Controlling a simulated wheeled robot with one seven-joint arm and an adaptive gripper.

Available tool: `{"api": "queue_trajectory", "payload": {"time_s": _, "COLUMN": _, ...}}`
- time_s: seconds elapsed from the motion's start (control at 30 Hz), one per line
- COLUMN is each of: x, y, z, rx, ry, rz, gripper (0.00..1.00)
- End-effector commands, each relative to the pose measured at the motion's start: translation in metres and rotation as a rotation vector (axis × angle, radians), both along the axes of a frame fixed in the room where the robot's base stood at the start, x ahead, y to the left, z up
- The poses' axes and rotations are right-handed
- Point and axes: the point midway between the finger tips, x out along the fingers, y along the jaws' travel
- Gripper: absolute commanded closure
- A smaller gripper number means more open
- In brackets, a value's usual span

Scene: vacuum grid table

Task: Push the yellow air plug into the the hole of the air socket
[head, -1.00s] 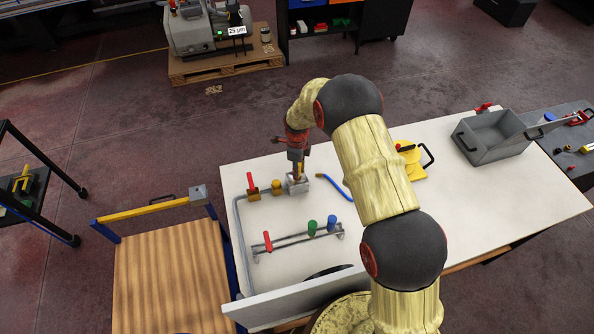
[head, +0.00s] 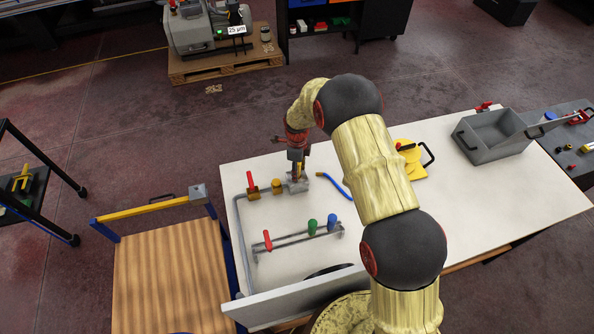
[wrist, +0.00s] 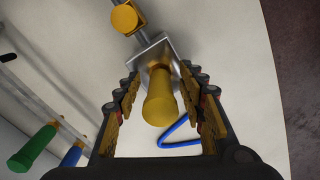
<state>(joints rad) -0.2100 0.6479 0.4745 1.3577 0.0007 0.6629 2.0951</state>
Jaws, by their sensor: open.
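The yellow air plug (wrist: 160,100) stands between the two fingers of my gripper (wrist: 160,88) in the wrist view, with a gap on each side. Its lower end meets the grey metal block of the air socket (wrist: 147,52); how deep it sits in the hole is hidden by the plug itself. In the head view my gripper (head: 298,172) points down over the socket block (head: 301,187) near the table's far left part. The gripper is open and not closed on the plug.
A pipe with a yellow fitting (wrist: 124,17) joins the socket. A blue hose (head: 336,187) lies beside it. Red (head: 267,240), green (head: 312,228) and blue (head: 332,222) handles stand nearer.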

Motion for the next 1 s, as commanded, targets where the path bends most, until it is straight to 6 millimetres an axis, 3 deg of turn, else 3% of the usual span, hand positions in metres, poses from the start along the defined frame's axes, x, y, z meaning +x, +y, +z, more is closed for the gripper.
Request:
{"api": "queue_trajectory", "payload": {"time_s": 0.37, "x": 0.001, "y": 0.0, "z": 0.01, "rx": 0.0, "ry": -0.002, "rz": 0.0, "gripper": 0.59}}
{"api": "queue_trajectory", "payload": {"time_s": 0.8, "x": 0.001, "y": 0.0, "z": 0.092, "rx": 0.0, "ry": -0.002, "rz": 0.0, "gripper": 0.59}}
{"api": "queue_trajectory", "payload": {"time_s": 1.0, "x": 0.001, "y": 0.0, "z": 0.114, "rx": 0.0, "ry": 0.0, "rz": 0.0, "gripper": 0.59}}
